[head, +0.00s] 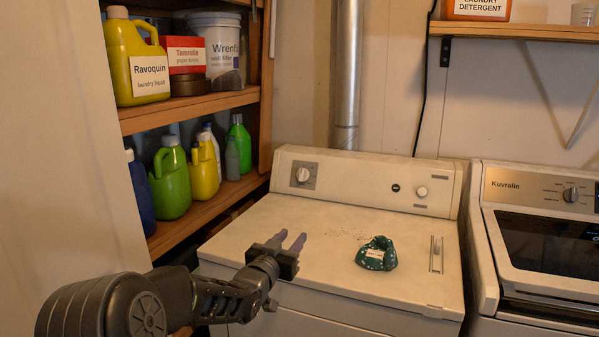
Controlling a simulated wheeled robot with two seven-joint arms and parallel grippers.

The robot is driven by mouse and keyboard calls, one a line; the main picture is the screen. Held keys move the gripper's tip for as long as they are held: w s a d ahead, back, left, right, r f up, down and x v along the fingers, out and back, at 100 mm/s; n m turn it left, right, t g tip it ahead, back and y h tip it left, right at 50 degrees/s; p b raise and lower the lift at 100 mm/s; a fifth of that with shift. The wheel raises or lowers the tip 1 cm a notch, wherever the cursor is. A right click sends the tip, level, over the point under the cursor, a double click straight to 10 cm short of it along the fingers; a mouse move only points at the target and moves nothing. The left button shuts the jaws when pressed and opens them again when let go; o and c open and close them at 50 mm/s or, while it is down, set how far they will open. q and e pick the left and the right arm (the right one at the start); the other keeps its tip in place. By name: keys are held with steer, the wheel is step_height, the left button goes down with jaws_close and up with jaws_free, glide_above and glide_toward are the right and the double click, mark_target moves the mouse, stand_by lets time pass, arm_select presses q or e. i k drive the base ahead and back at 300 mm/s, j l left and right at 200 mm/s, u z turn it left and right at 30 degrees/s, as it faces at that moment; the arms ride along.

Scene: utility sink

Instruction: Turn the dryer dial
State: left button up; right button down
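A white dryer (320,223) stands in the middle, with a metal duct behind it. Its back panel carries a round dial (303,175) on a grey plate at the left and a smaller white knob (422,192) at the right. My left gripper (289,239) is above the front left part of the dryer top, in front of the left dial and apart from it. Its two purple-grey fingers are spread with nothing between them. Nothing hides either dial. My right gripper is not in view.
A green patterned bag (376,253) lies on the dryer top beside scattered specks. A second machine (540,240) labelled Kuvralin, with its own knob (571,194), stands at the right. A wooden shelf unit (190,108) with several bottles stands at the left.

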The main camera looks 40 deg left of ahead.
mark_target(302, 175)
steer(key=i+j, duration=0.55)
steer(key=j, duration=0.15)
steer(key=i+j, duration=0.55)
steer(key=j, duration=0.15)
